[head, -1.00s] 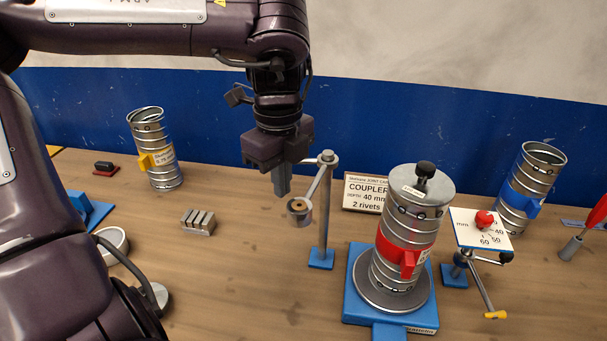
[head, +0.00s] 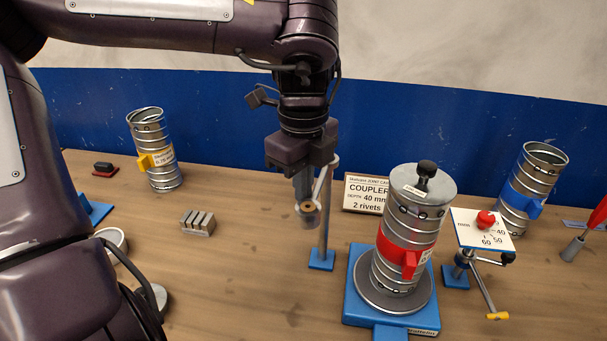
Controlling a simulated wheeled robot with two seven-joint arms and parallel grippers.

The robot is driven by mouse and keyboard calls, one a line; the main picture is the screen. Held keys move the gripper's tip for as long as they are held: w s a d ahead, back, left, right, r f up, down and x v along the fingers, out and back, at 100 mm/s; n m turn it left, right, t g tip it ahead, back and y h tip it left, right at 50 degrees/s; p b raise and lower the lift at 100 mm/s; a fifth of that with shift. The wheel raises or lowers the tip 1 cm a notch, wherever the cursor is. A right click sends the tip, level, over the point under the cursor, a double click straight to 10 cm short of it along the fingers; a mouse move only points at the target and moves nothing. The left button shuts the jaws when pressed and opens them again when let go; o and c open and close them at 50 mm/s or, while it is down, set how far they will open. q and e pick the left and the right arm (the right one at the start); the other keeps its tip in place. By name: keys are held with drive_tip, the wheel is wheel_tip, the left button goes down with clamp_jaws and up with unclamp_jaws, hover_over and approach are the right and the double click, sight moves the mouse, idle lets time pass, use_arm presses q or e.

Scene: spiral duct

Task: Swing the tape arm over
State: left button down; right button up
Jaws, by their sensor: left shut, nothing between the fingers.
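The tape arm is a grey swinging arm (head: 321,190) on an upright post (head: 324,225) with a blue foot, in the middle of the head view. A small tape roll holder (head: 309,211) with a brown core hangs at its free end, left of the post. My left gripper (head: 304,194) points down, shut and empty, right at the arm's free end. Its fingertips overlap the holder in the picture; I cannot tell whether they touch it. My right gripper is not in view.
A sign (head: 366,193) stands behind the post. A dial card with a red knob (head: 484,228) stands right of the duct. Ducts with yellow (head: 153,150) and blue (head: 530,185) tags stand farther back. Grey blocks (head: 198,222) lie left; the front middle table is clear.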

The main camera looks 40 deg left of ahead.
use_arm(q)
drive_tip(key=shift+w+d+b, duration=0.15)
drive_tip(key=shift+w+d, duration=0.1)
drive_tip(key=shift+d, duration=0.45)
drive_tip(key=shift+w+d+b, duration=0.15)
drive_tip(key=shift+w+d, duration=0.1)
drive_tip(key=shift+d, duration=0.45)
wheel_tip(320, 180, up, 9)
drive_tip(key=p, duration=0.7)
idle(0.7)
